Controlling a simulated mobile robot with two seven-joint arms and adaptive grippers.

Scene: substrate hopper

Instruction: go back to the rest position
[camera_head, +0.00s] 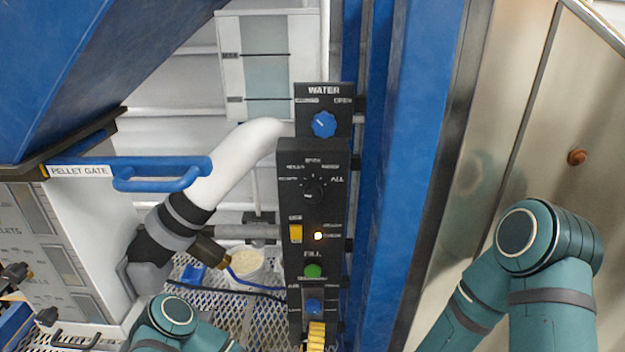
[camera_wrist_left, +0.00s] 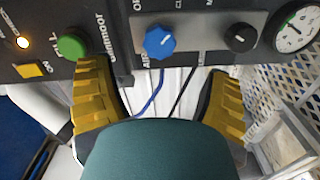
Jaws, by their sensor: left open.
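My left gripper (camera_wrist_left: 155,75) is open and empty. In the wrist view its two yellow fingers stand wide apart, in front of the black control panel (camera_wrist_left: 190,62). The left finger is just below the green fill button (camera_wrist_left: 72,46); I cannot tell whether it touches the panel. A blue knob (camera_wrist_left: 160,42) shows between the fingers. In the head view only a yellow finger (camera_head: 316,336) shows at the panel's lower end, and part of my left arm (camera_head: 175,320) is at the bottom. My right arm (camera_head: 545,260) is at the right; its gripper is out of view.
A blue post (camera_head: 390,200) stands right.

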